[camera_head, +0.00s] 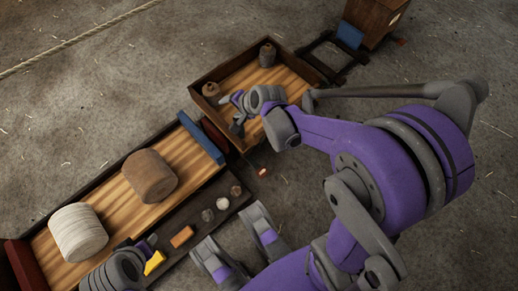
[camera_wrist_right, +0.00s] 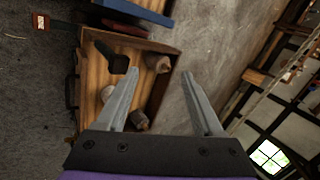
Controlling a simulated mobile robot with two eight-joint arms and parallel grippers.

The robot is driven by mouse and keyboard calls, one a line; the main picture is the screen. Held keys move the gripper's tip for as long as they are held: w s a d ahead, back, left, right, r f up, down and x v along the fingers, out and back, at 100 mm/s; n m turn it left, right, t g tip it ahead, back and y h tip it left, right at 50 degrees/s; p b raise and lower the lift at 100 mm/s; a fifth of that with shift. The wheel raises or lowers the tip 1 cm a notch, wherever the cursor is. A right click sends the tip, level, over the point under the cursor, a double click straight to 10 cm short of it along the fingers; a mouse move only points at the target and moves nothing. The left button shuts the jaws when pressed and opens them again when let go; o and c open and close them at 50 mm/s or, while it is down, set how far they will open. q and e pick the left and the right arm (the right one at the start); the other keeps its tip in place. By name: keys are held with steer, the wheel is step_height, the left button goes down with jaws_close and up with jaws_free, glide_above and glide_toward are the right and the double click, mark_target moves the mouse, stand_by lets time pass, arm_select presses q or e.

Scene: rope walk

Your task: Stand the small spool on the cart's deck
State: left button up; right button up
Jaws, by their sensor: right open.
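The cart's deck (camera_head: 240,92) appears to be the square, low-walled wooden tray at the upper middle. A dark spool (camera_head: 267,54) stands in its far corner and a brown spool (camera_head: 211,90) at its left corner. My right gripper (camera_head: 236,113) is over the near left part of the tray, open with nothing between its fingers. In the right wrist view, the open fingers (camera_wrist_right: 160,75) frame the tray; a brown spool (camera_wrist_right: 157,63), a pale round piece (camera_wrist_right: 108,93) and another spool (camera_wrist_right: 138,120) show there. My left gripper (camera_head: 150,252) is partly cut off at the lower left; its grip is unclear.
A long wooden bed (camera_head: 115,200) holds a large brown spool (camera_head: 150,175) and a large white spool (camera_head: 77,232). A side shelf carries an orange block (camera_head: 182,236), a yellow block (camera_head: 155,263) and several small round pieces (camera_head: 222,203). A rope (camera_head: 80,38) crosses the upper left floor.

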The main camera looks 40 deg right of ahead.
steer(key=s+a+r+n+g+h, duration=0.1)
steer(key=s+a+n, duration=0.1)
steer(key=s+n, duration=0.5)
steer(key=s+a+r+n+g, duration=0.2)
steer(key=s+n, duration=0.5)
steer(key=s, duration=0.7)
steer(key=shift+a+r+h, duration=0.3)
steer(key=shift+a+h, duration=0.1)
steer(key=shift+a, duration=0.15)
